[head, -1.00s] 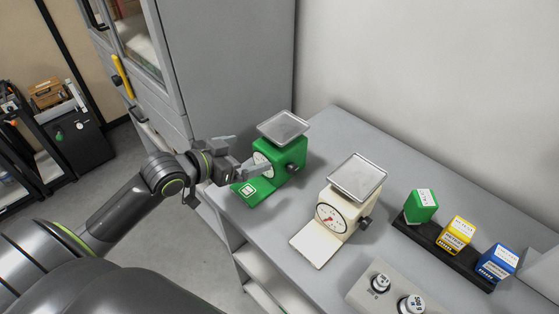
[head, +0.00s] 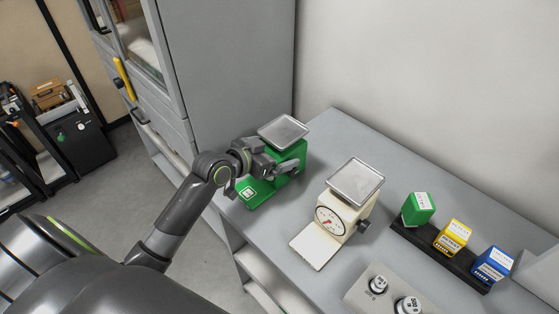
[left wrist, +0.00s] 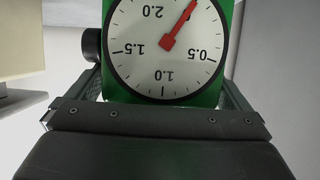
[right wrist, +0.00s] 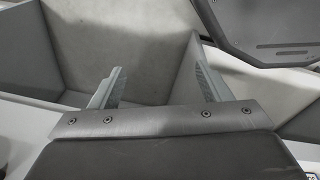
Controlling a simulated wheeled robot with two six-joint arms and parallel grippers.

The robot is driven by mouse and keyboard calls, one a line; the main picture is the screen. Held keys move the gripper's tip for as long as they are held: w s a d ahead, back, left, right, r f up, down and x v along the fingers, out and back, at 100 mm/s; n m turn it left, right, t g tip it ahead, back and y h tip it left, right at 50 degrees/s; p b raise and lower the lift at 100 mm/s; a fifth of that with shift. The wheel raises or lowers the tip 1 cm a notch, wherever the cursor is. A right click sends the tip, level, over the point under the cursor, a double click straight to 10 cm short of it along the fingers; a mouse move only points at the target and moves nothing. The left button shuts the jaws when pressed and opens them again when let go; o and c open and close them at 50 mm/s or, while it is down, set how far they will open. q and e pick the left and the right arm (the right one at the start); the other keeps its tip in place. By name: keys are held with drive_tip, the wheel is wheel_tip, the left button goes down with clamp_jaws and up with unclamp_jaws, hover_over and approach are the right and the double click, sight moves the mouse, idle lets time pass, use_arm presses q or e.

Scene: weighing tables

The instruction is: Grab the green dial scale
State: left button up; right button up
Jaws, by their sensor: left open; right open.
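The green dial scale (head: 256,190) stands upright at the far left of the grey table, with a metal pan (head: 283,131) on top. My left gripper (head: 284,172) is open at its dial side, and its fingers reach along both sides of the green body. In the left wrist view the white dial face (left wrist: 165,50) with a red pointer fills the space between the fingers, upside down. Whether the fingers touch the body cannot be told. My right gripper (right wrist: 159,88) is open and empty, away from the table top; it is not in the head view.
A cream dial scale (head: 340,215) stands right of the green one. A dark rack (head: 438,246) holds green, yellow and blue boxes. A block with metal weights (head: 370,297) is at the front. A grey cabinet (head: 240,70) stands behind the green scale.

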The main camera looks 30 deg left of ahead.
use_arm(q)
drive_tip(key=shift+w+d+f, duration=0.1)
drive_tip(key=shift+w+f, duration=0.05)
drive_tip(key=shift+w, duration=0.1)
drive_tip(key=c, duration=1.7)
drive_tip(key=shift+c, duration=1.1)
drive_tip(key=shift+r, duration=0.25)
